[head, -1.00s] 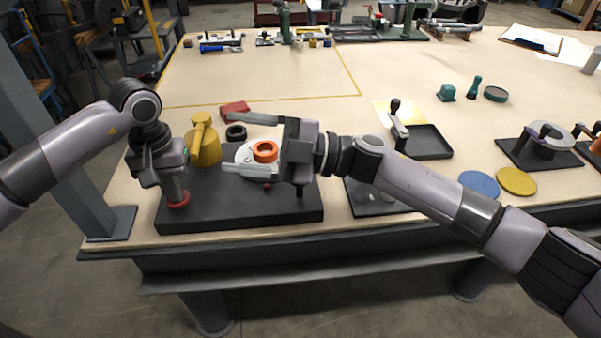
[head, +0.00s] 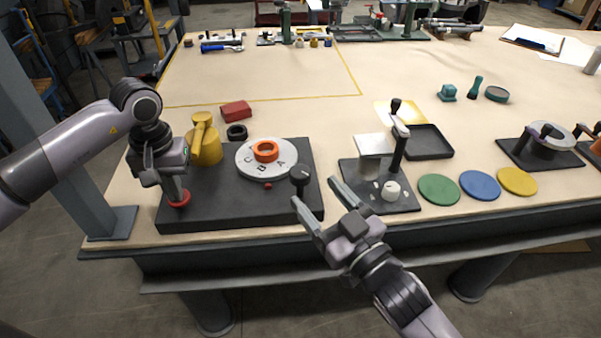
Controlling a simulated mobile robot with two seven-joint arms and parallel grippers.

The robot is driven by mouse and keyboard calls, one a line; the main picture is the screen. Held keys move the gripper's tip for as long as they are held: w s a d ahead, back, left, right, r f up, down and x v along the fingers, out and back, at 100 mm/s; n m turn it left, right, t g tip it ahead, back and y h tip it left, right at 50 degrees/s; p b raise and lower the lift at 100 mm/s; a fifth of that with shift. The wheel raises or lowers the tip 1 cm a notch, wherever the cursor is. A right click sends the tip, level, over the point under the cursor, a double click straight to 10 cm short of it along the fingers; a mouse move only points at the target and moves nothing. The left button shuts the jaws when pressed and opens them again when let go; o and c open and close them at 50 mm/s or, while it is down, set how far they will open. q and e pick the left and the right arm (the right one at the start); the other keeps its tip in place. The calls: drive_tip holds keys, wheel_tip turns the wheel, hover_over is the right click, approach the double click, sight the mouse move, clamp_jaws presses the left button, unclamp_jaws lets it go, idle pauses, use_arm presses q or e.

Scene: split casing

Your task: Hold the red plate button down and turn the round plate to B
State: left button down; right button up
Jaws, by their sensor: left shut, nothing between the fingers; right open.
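The round plate (head: 244,160) is a pale grey disc with letters C, B and A and an orange ring (head: 266,151) at its middle. It sits on the black base (head: 230,208). The letter B is at the front, close to a small red mark (head: 268,186) on the base. The red plate button (head: 179,203) is at the base's left; my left gripper (head: 176,194) is shut with its tips down on it, hiding most of it. I cannot tell how far it is pressed. My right gripper (head: 315,192) is open and empty, right of the plate and apart from it.
A black knob (head: 299,174) stands at the base's right, close to my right fingers. A yellow canister (head: 206,150), black ring (head: 236,132) and red block (head: 236,111) are behind left. A lever fixture (head: 399,150) and coloured discs (head: 439,189) are to the right.

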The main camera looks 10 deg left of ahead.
sight(305, 181)
drive_tip(key=d+f+m+h, duration=0.1)
drive_tip(key=s+d+f+m, duration=0.1)
drive_tip(key=f, duration=0.1)
drive_tip(key=shift+s+d+h, duration=0.15)
drive_tip(key=shift+d+h, duration=0.1)
drive_tip(key=shift+h, duration=0.15)
drive_tip(key=x, duration=1.2)
drive_tip(key=c, duration=0.9)
